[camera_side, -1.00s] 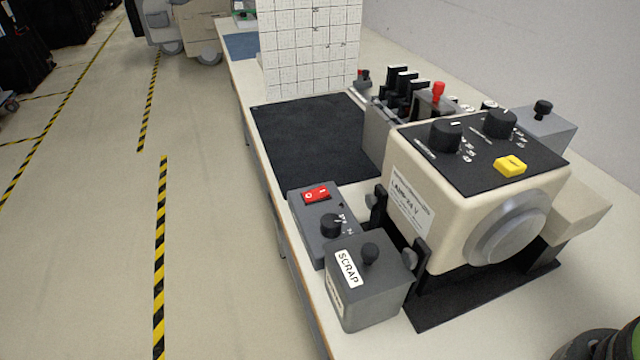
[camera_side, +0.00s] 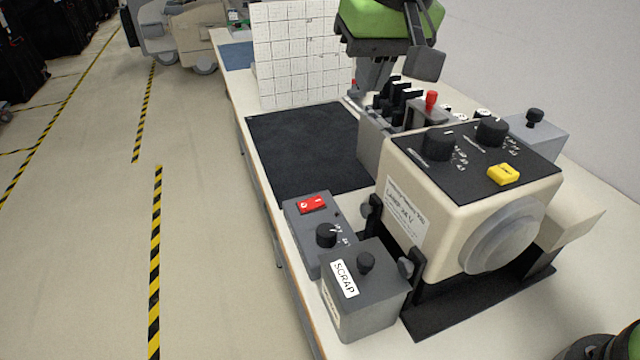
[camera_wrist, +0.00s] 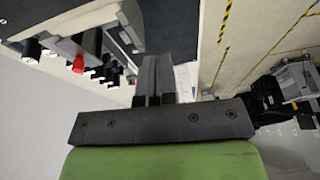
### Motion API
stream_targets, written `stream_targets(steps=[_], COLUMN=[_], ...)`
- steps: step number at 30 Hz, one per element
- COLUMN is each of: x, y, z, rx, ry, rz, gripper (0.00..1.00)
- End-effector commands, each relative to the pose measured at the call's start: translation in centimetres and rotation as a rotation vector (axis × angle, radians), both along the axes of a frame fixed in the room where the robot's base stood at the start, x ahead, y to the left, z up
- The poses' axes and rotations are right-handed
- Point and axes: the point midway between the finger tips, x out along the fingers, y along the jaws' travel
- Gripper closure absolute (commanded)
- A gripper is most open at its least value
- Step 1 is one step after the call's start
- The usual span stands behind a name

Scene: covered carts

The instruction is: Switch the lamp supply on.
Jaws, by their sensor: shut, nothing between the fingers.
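A small grey box with a red rocker switch (camera_side: 312,204) and a black knob (camera_side: 326,235) stands at the bench's front left edge. I cannot tell the rocker's position for sure. The cream housing (camera_side: 405,215) beside it carries a label that seems to read "LAMP 24 V". My gripper (camera_side: 370,88) is shut and empty, pointing down behind the grey block with black levers, far from the rocker. In the wrist view its fingers (camera_wrist: 154,70) are together.
A grey SCRAP box (camera_side: 365,300) with a black knob stands in front of the rocker box. A grey block (camera_side: 376,140) carries black levers and a red-capped lever (camera_side: 431,100). A white gridded panel (camera_side: 290,60) stands behind the clear dark mat (camera_side: 300,150).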

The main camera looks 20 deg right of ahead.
Motion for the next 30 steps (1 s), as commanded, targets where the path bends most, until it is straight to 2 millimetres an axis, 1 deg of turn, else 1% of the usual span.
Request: stream_targets(steps=[1,3,6,9,14,26,30], x=[0.6,1.3,1.8,2.1,2.3,2.4,2.8], y=[1.2,2.5,3.9,4.8,5.4,5.4,5.3], z=[-1.5,-3.2,-5.2,-6.5,-7.5,-7.8,-9.1], rx=[-0.019,-0.040,-0.064,-0.080,-0.092,-0.093,-0.094], ry=[0.010,0.017,0.024,0.025,0.028,0.028,0.029], rz=[0.012,0.023,0.033,0.040,0.043,0.043,0.043], gripper=[1.00,1.00,1.00,1.00,1.00,1.00,1.00])
